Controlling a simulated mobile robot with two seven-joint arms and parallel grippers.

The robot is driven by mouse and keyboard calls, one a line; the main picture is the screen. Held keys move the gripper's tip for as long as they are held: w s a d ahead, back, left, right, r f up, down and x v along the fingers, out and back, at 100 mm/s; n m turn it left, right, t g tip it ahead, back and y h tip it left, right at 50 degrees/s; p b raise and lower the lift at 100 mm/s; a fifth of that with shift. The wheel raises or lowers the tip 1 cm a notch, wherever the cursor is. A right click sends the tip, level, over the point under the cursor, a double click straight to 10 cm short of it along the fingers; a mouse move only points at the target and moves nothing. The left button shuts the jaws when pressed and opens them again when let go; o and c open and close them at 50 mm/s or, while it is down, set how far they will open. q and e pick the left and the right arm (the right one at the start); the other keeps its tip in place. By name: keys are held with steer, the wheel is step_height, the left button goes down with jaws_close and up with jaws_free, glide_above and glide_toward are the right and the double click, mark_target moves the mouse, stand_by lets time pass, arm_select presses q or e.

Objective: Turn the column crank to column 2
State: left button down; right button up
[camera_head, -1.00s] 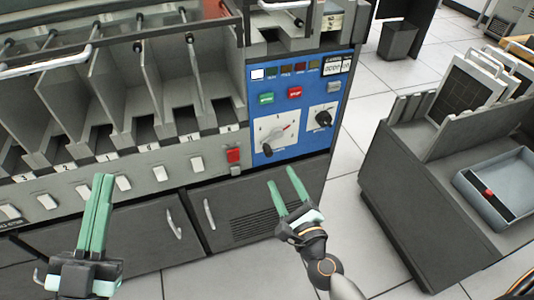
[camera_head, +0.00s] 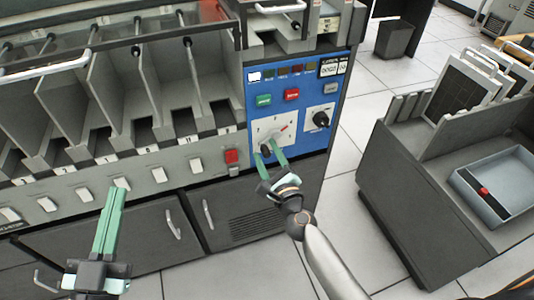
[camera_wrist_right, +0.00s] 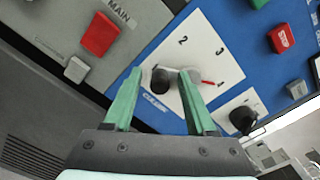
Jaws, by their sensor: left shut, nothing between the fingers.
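The column crank has a grey hub and a black knob (camera_wrist_right: 160,82) on a white dial plate (camera_wrist_right: 203,50) with digits, on the blue panel. Its red pointer (camera_wrist_right: 208,82) is directed close to the 4; in the head view the pointer (camera_head: 283,128) slants up right. My right gripper (camera_head: 268,152) is open at the dial; in the wrist view its fingertips (camera_wrist_right: 160,72) stand on either side of the knob. I cannot tell whether they touch it. My left gripper (camera_head: 115,191) is shut and empty, low at the left, away from the panel.
Another black knob (camera_head: 320,119) sits right of the dial. Green (camera_head: 264,100) and red (camera_head: 292,95) buttons are above it, and a red MAIN switch (camera_head: 232,156) to its left. A dark desk with a blue-grey tray (camera_head: 475,190) stands at the right. Floor shows between.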

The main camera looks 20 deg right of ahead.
jaws_close()
stand_by(0.3)
